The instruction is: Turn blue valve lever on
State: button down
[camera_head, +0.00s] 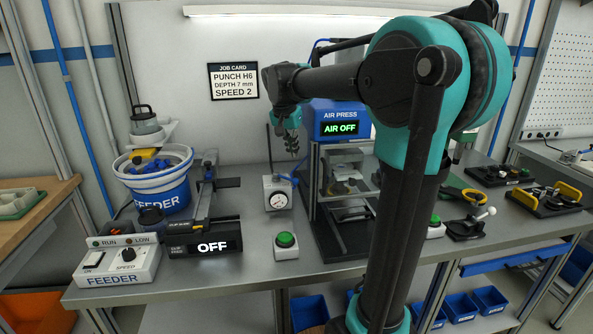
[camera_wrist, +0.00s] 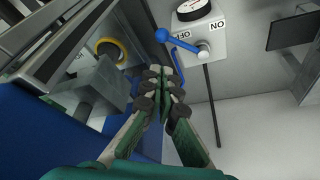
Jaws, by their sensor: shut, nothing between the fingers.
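The blue valve lever (camera_wrist: 181,43) shows in the wrist view on a white box (camera_wrist: 222,46) with a round gauge. Its round knob end lies on the side of the OFF label, away from the ON label (camera_wrist: 217,24). In the head view the same white box (camera_head: 268,186) stands on the bench left of the air press; the lever is too small there to make out surely. My gripper (camera_wrist: 160,84) is shut and empty, with its fingertips close to the lever but seemingly apart from it. In the head view my gripper (camera_head: 291,143) hangs above the box.
The air press (camera_head: 342,112) reads AIR OFF and stands right of the white box. A green button (camera_head: 286,240) sits in front of it. A thin black rod rises from the box. A feeder bucket (camera_head: 158,182) and a display reading OFF stand at left.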

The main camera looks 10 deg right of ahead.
aim_at(286, 178)
jog(key=shift+f, duration=0.1)
jog(key=x, duration=1)
